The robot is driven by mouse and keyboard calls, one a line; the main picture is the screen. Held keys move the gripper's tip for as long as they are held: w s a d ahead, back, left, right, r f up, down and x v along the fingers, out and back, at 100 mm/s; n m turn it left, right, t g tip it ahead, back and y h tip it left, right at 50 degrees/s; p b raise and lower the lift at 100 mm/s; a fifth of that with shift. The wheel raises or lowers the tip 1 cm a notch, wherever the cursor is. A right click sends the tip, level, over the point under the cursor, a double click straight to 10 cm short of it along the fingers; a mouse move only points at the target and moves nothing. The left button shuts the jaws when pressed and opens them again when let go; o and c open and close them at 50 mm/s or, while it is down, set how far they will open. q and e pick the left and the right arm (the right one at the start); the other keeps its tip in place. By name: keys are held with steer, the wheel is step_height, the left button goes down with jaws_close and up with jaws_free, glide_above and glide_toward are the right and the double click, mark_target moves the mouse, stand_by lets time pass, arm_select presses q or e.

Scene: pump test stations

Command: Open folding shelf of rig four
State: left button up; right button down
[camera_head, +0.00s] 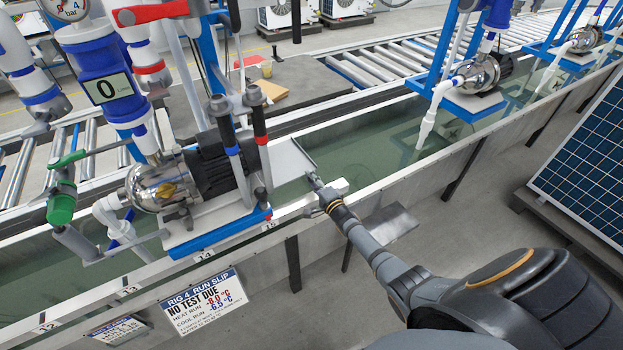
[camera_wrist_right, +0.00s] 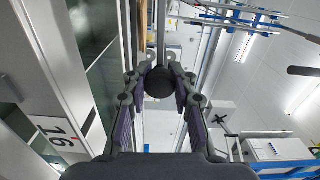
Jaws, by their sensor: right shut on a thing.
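The rig four pump (camera_head: 155,185) stands on a blue-edged base at the left of the head view. Beside it a pale flat panel (camera_head: 288,160), which looks like the folding shelf, lies over the trough with a dark bar along its right edge. My right gripper (camera_head: 317,186) is at the near end of that bar, above the trough's rim. In the wrist view my right gripper (camera_wrist_right: 160,95) is shut on a dark round knob (camera_wrist_right: 160,82); its join to the shelf is partly hidden. My left gripper is not in view.
The water trough (camera_head: 375,150) runs diagonally, with another pump (camera_head: 478,75) further right. A grey plate (camera_head: 390,222) sticks out from the trough's near side. A run slip sign (camera_head: 207,300) hangs on the front. A solar panel (camera_head: 590,155) stands at right; bare floor lies between.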

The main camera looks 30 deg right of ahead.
steer(key=shift+r, duration=0.1)
steer(key=c, duration=1.1)
jaws_free()
steer(key=shift+w, duration=0.1)
steer(key=shift+o, duration=0.2)
steer(key=s, duration=1.2)
steer(key=shift+d, duration=0.15)
